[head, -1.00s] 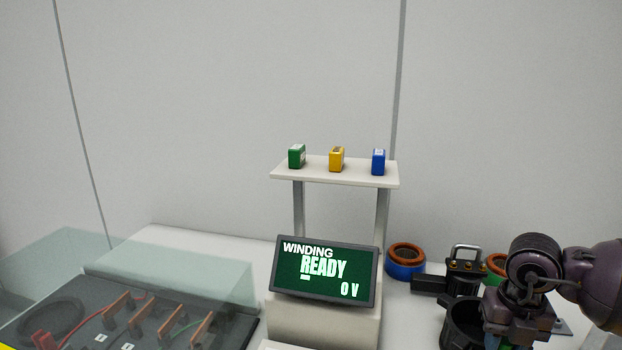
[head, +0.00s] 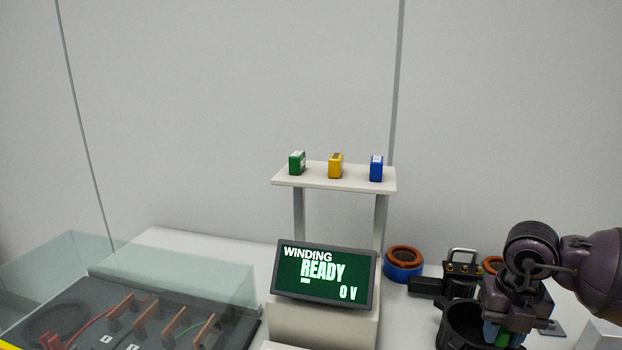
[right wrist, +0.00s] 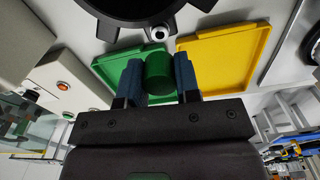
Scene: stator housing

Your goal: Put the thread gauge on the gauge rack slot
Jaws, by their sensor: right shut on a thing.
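My right gripper (head: 503,337) is at the lower right of the head view, over or in front of the black stator housing (head: 455,325). In the right wrist view its two blue fingers (right wrist: 159,78) are shut on a green cylinder (right wrist: 159,72), which I take to be the thread gauge. A small green part of it (head: 502,341) also shows between the fingers in the head view. The housing's dark ring (right wrist: 135,12) is at the top of the right wrist view. I cannot make out the gauge rack slot. My left gripper is not in view.
A green tray (right wrist: 105,66) and a yellow tray (right wrist: 225,58) lie beyond the fingers. A monitor (head: 325,275) stands below a shelf (head: 335,183) with green, yellow and blue boxes. A blue-and-copper ring (head: 403,265) and a black handled fixture (head: 460,280) stand behind the housing.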

